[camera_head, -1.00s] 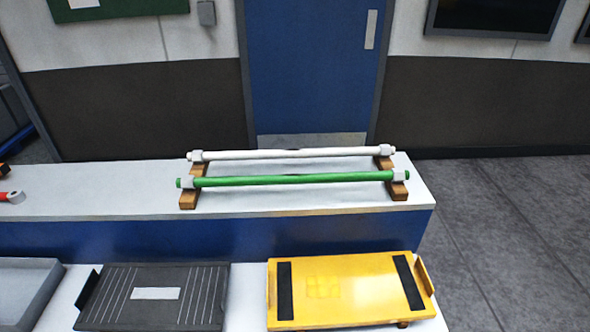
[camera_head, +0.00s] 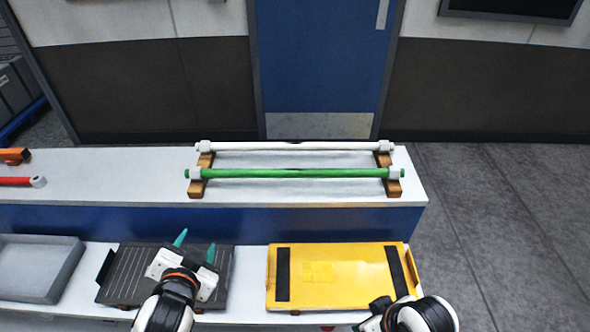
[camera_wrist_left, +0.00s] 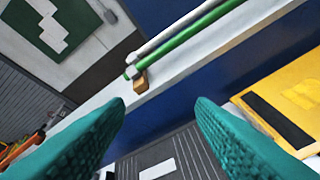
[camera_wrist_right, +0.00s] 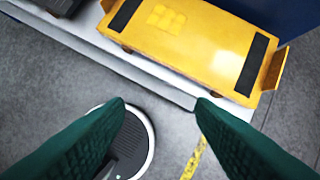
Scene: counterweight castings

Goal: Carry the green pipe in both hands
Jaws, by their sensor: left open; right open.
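The green pipe (camera_head: 290,172) lies level across two wooden rests on the raised back shelf, with a pale collar near each end. It also shows in the left wrist view (camera_wrist_left: 180,38). My left gripper (camera_head: 196,244) is open and empty over the dark grey tray, in front of and below the pipe. Its teal fingers stand wide apart in the left wrist view (camera_wrist_left: 160,100). My right gripper is at the lower right of the head view, its fingers hidden there. In the right wrist view its fingers (camera_wrist_right: 160,100) are apart and empty, with the yellow tray beyond.
A white pipe (camera_head: 300,147) lies parallel behind the green one on the same wooden rests (camera_head: 196,186). The lower counter holds a grey bin (camera_head: 40,290), a dark ribbed tray (camera_head: 125,280) and a yellow tray (camera_head: 340,285). A red-handled tool (camera_head: 15,181) lies at the shelf's left.

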